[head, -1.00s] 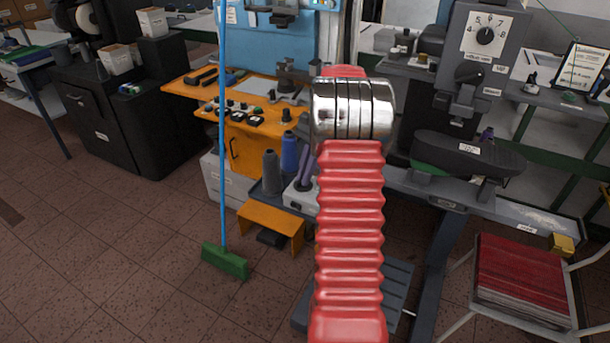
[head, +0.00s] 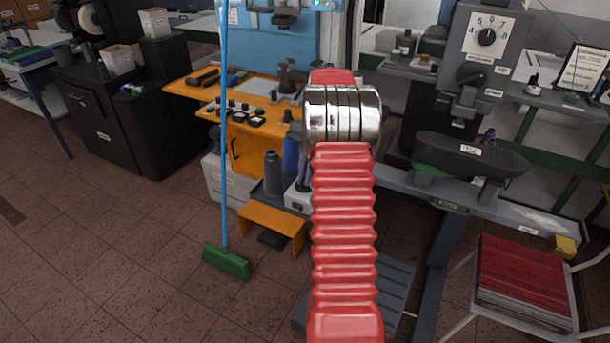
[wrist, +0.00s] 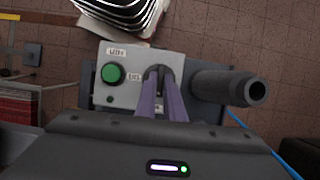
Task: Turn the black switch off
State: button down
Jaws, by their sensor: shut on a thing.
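The black switch (wrist: 160,70) is on the top of a light grey control box (wrist: 132,96), right of a round green button (wrist: 112,73) in the wrist view. The two purple fingers of my gripper (wrist: 160,77) close around the switch, one on each side. They hide much of it, so its setting cannot be read. In the head view the box (head: 297,198) shows only in part, beside my red ribbed arm. The arm covers the switch and most of the fingers there.
A dark grey thread cone (wrist: 232,88) stands close right of the switch in the wrist view. A blue cone (head: 290,153) is near the box in the head view. An orange bench (head: 262,135) is behind, and a green broom (head: 226,262) stands at left.

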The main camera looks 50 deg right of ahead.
jog(key=c, duration=1.9)
grip_release()
jog(key=shift+o, duration=0.2)
jog(key=shift+r, duration=0.1)
jog(key=v, duration=1.3)
jog(key=shift+r, duration=0.2)
